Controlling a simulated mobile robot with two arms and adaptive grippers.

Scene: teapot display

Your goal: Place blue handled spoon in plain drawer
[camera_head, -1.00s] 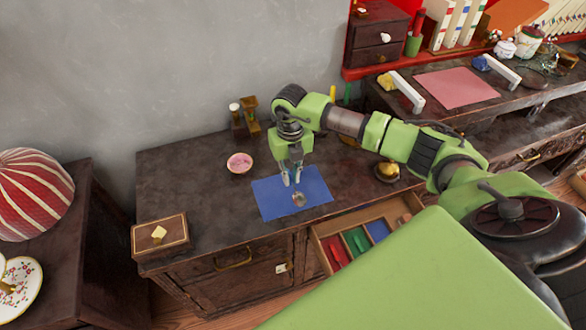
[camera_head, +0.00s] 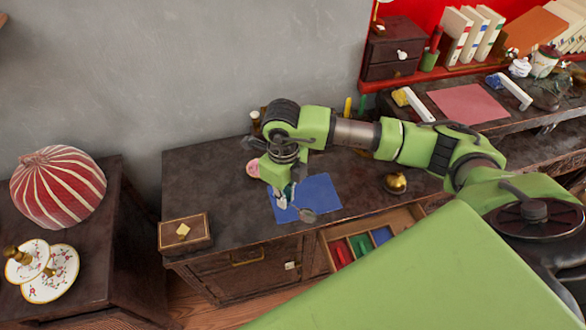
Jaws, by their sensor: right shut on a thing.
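My right gripper (camera_head: 281,203) reaches down over the blue mat (camera_head: 325,190) on the dark cabinet top. It is shut on the spoon (camera_head: 308,215), whose grey bowl sticks out to the right of the fingers. The handle is mostly hidden by the fingers, so I cannot make out its colour. The spoon looks close to the mat's front edge; I cannot tell if it touches. Below, a wooden drawer (camera_head: 326,243) stands open, with red, green and blue compartments and bare wood to their right. My left gripper is not in view.
A closed cabinet front (camera_head: 245,270) with a brass pull is left of the open drawer. A wooden box (camera_head: 184,233) sits at the left corner. A pink bowl (camera_head: 253,168) is partly behind my gripper. A brass object (camera_head: 395,184) stands right of the mat.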

